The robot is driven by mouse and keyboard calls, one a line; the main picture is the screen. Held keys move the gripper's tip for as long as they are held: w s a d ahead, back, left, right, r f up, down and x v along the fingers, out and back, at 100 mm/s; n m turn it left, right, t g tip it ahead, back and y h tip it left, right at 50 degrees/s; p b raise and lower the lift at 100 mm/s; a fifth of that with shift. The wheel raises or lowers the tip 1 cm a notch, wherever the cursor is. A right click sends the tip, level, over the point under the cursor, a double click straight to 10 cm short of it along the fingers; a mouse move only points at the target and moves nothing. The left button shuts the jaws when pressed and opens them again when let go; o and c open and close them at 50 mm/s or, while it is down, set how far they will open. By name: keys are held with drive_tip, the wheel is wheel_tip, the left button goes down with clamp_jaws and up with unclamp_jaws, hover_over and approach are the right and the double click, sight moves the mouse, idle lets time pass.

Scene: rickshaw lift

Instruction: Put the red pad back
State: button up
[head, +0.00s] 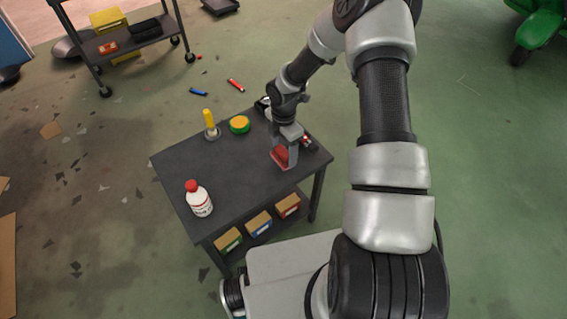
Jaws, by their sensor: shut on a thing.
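The red pad (278,157) is at the right part of the dark table (232,181). My gripper (285,158) is shut on it from above, and its fingers cover part of the pad. The pad is at or very close to the table top; I cannot tell whether it touches. A small red and metallic thing (307,142) is just right of my gripper, partly hidden.
Several small boxes (259,224) sit on the lower shelf. A cart (125,42) stands behind left.

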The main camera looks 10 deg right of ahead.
sight(283, 159)
wheel_tip(283, 159, down, 5)
drive_tip(key=shift+r+b, duration=0.1)
drive_tip(key=shift+b, duration=0.3)
drive_tip(key=o, duration=1)
drive_tip(key=shift+c, duration=0.2)
